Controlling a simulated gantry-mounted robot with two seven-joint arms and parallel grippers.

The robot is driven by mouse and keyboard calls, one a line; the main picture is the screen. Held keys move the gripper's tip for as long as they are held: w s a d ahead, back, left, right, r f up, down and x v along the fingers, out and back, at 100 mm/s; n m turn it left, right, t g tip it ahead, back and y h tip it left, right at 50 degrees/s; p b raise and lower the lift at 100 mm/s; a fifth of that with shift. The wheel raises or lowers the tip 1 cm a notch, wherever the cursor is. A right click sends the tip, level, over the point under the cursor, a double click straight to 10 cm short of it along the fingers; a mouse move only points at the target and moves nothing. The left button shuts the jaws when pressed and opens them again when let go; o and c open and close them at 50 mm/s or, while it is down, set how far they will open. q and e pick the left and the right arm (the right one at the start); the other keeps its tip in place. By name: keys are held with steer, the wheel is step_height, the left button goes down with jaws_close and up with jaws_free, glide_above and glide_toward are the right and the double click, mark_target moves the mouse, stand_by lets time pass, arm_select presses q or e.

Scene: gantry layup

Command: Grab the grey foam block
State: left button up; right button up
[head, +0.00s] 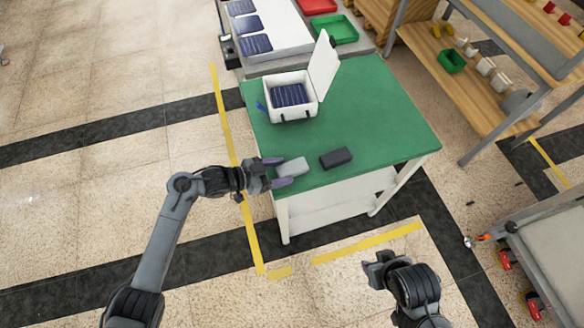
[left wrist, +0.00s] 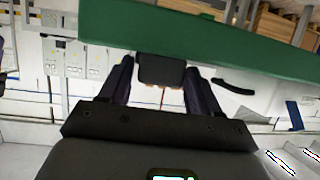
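The grey foam block (head: 292,168) lies on the green table top near its left front edge. My left gripper (head: 278,172) is open at the block's left end, with one purple finger on each side of that end. In the left wrist view a dark-looking block face (left wrist: 160,70) shows between the tips of the left gripper (left wrist: 160,78). The gaps there are very narrow, and I cannot tell whether the fingers touch it. My right gripper (head: 374,268) is off the table at the lower right; its opening is unclear.
A dark block (head: 336,157) lies just right of the grey one. An open white case (head: 292,114) with a dark blue panel stands farther back on the green table (head: 385,115). Shelving with bins (head: 452,60) is at the right. The table's right part is clear.

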arm_select(q)
steer(key=c, duration=0.7)
steer(key=shift+o, duration=0.2)
